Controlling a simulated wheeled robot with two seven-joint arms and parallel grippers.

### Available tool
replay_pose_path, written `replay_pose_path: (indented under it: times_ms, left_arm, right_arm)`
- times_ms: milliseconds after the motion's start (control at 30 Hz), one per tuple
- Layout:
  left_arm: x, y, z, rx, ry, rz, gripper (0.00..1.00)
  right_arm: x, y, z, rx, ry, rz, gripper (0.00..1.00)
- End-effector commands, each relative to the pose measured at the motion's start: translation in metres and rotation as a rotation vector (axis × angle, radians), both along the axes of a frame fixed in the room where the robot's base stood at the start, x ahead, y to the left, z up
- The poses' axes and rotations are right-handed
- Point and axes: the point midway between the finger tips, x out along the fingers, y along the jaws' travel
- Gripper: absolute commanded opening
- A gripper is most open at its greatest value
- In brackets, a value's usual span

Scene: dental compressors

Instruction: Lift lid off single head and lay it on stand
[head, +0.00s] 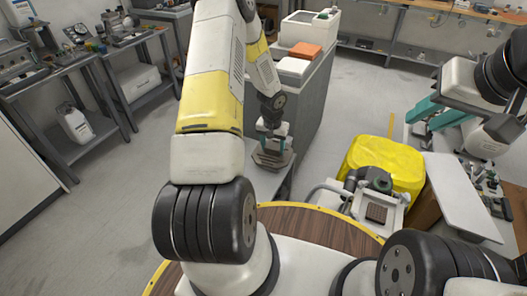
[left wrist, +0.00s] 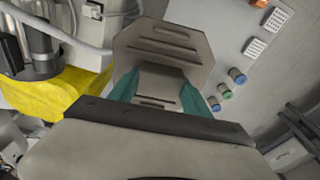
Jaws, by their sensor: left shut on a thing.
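My left gripper (head: 272,140) is shut on the lid (head: 272,158), a grey-brown plate with slots and a raised middle block. In the left wrist view the lid (left wrist: 165,45) is held between the teal fingers of my left gripper (left wrist: 160,95), apart from the compressor. The single head (head: 377,180) is a dark unit beside a yellow cover, to the right of the lid.
The yellow cover (head: 400,155) and a white table (head: 455,190) are at the right. Coloured buttons (left wrist: 227,94) show on the pale surface below the lid. Open floor lies to the left.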

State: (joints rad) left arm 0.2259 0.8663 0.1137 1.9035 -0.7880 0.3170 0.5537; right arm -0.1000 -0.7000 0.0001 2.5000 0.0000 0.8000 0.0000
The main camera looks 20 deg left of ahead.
Motion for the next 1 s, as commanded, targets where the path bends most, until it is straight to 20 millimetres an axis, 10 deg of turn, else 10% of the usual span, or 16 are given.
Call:
replay_pose_path:
  times_ms: [200,400,1000]
  left_arm:
    - [0.012,0.045,-0.11,-0.002,0.004,-0.043,0.0]
    - [0.007,0.071,-0.173,-0.002,0.0,-0.09,0.0]
    - [0.003,0.08,-0.226,-0.002,0.0,-0.117,0.0]
  right_arm:
    - [0.0,0.0,0.0,0.0,0.0,0.0,0.32]
    - [0.0,0.0,0.0,0.0,0.0,0.0,0.32]
    - [0.0,0.0,0.0,0.0,0.0,0.0,0.32]
